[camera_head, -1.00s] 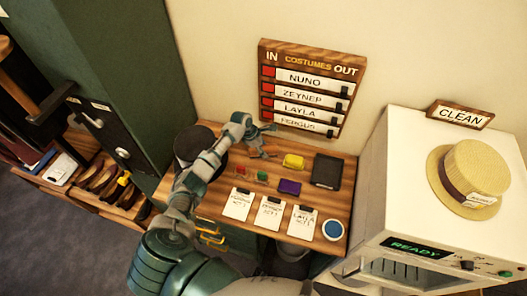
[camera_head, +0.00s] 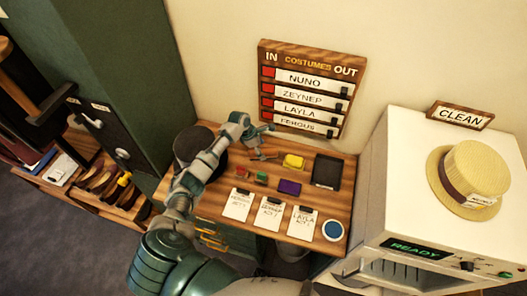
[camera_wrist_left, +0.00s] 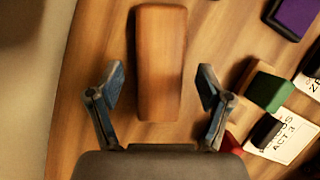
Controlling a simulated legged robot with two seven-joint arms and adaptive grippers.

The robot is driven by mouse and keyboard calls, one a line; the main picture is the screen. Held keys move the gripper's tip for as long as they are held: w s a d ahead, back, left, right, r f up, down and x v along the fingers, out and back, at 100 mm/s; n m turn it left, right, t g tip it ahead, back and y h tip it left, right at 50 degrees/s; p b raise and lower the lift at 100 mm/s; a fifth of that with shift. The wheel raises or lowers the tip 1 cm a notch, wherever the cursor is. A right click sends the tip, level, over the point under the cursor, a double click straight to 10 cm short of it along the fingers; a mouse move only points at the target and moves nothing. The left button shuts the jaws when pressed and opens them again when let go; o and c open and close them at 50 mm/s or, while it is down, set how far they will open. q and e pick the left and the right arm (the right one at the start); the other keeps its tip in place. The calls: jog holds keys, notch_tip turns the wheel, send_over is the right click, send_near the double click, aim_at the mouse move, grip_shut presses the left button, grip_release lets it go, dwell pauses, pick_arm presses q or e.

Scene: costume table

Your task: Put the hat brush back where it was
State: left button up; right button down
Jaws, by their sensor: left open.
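A long wooden block with rounded corners, which looks like the back of the hat brush (camera_wrist_left: 160,60), lies on the wooden table in the left wrist view. My left gripper (camera_wrist_left: 160,88) is open, with one finger on either side of the block's near part and a gap on both sides. In the head view my left gripper (camera_head: 262,142) is over the back of the table, near the wall; the brush is hard to make out there. Bristles are not visible. My right gripper is not in view.
Several cards lie in front. A dark round hat (camera_head: 190,143) is partly behind my arm.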

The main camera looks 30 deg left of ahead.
pick_arm(q)
jog(key=v, duration=1)
